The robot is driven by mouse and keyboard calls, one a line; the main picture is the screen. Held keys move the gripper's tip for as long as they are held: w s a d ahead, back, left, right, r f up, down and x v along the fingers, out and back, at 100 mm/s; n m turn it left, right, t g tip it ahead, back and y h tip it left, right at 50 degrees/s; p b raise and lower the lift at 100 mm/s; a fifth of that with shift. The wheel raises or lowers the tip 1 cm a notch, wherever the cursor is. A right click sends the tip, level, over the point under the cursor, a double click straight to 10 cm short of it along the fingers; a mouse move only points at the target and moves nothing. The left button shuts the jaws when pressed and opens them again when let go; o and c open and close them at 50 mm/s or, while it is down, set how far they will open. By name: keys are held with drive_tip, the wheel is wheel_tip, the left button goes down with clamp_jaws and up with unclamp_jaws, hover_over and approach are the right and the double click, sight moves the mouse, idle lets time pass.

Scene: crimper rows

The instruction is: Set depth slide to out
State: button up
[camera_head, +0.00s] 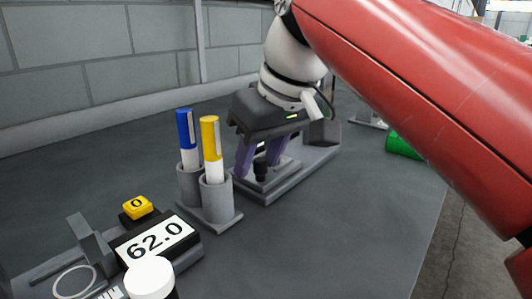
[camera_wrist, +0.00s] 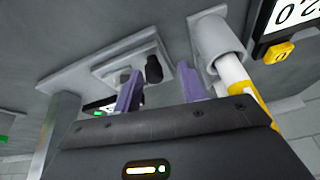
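The depth slide appears to be the stepped grey block with an upright black knob (camera_head: 261,170), set on a long grey base (camera_head: 287,187). In the wrist view the black knob (camera_wrist: 153,69) stands on the light grey plate, between the lines of my two fingers. My gripper (camera_head: 259,166) has purple fingers and is open, pointing down over the block with one finger on each side of the knob. In the wrist view my gripper (camera_wrist: 160,84) shows a wide gap. I cannot tell whether either finger touches the knob. The slide's setting is not readable.
A grey double holder (camera_head: 217,205) with a blue marker (camera_head: 186,130) and a yellow marker (camera_head: 210,137) stands close left of my gripper. A display reading 62.0 (camera_head: 155,240), a yellow button (camera_head: 137,207) and a white cap (camera_head: 150,279) are front left. A green object (camera_head: 403,146) lies right. The front bench is clear.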

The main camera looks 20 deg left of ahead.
drive_tip(key=shift+d, duration=0.1)
drive_tip(key=p+v, duration=0.1)
drive_tip(key=v, duration=0.6)
drive_tip(key=shift+r+p, duration=0.3)
drive_tip(key=shift+r, duration=0.1)
